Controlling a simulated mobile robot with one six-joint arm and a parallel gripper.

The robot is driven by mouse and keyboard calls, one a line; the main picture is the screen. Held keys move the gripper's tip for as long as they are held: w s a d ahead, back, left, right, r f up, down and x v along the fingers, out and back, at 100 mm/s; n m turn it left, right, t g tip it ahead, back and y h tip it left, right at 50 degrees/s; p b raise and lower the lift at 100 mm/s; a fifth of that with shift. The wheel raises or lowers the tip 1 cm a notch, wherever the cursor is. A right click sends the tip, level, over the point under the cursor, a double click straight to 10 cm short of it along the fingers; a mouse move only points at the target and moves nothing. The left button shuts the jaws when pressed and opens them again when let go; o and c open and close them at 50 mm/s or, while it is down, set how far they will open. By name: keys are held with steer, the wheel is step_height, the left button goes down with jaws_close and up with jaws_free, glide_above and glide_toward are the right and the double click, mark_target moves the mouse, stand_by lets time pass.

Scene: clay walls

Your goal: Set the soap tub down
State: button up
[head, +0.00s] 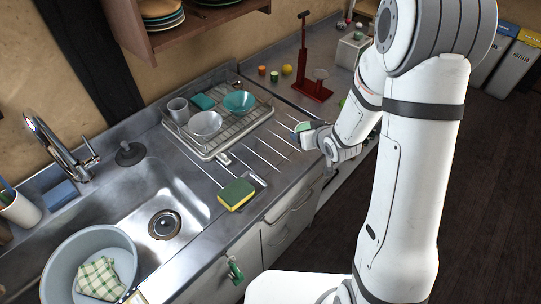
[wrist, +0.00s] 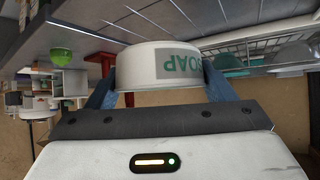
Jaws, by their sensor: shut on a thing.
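The soap tub (wrist: 165,66) is a small white round tub with a grey label reading SOAP. In the wrist view, which is turned upside down, it sits between the two blue fingers of my gripper (wrist: 160,88). My gripper is shut on its sides. In the head view the tub (head: 303,126) shows small, with a greenish top, over the front part of the steel counter (head: 262,150), right of the dish rack. It looks upright. I cannot tell whether its base touches the counter.
A dish rack (head: 217,146) with bowls and a mug stands left of the tub. A yellow-green sponge (head: 236,194) lies near the front edge. A red stand (head: 306,84) is behind. The sink (head: 150,200) holds a grey basin (head: 68,262). Ribbed counter beside the rack is bare.

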steer(key=a+r+n+g+y, duration=0.2)
steer(key=a+n+y, duration=0.1)
steer(key=a+n, duration=0.3)
steer(key=shift+m+y, duration=0.3)
steer(key=shift+m, duration=0.3)
steer(key=f, duration=0.6)
steer(key=a+f, duration=0.1)
steer(key=f, duration=0.3)
steer(key=shift+s+a, duration=0.1)
steer(key=shift+s, duration=0.15)
steer(key=shift+f, duration=0.1)
steer(key=shift+f, duration=0.15)
steer(key=o, duration=1.1)
steer(key=shift+o, duration=0.2)
